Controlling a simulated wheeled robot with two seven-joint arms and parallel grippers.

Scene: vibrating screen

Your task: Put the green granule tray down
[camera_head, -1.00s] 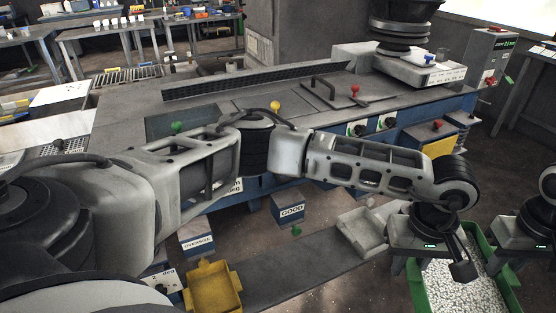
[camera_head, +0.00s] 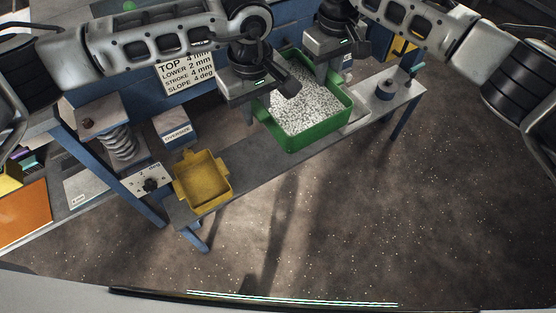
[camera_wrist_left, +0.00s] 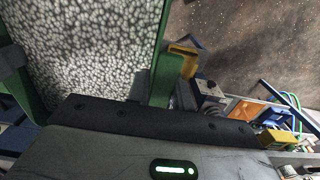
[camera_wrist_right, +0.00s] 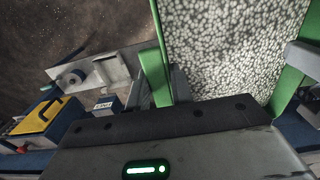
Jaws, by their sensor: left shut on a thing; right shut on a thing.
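The green granule tray (camera_head: 318,138), full of white granules (camera_head: 305,102), is level over the grey low bench (camera_head: 262,157) in the head view. I cannot tell whether its bottom touches the bench. My left gripper (camera_head: 268,100) is shut on the tray's left wall; that wall shows in the left wrist view (camera_wrist_left: 160,72). My right gripper (camera_head: 347,62) is shut on the opposite wall, which shows in the right wrist view (camera_wrist_right: 153,62). The fingertips are mostly hidden by the gripper bodies in the head view.
A yellow tray (camera_head: 203,192) sits on the bench left of the green tray. A pale grey tray (camera_head: 355,121) shows partly behind the green tray's right side. A round dark knob (camera_head: 386,89) is at the bench's right end. An OVERSIZE box (camera_head: 174,129) stands behind.

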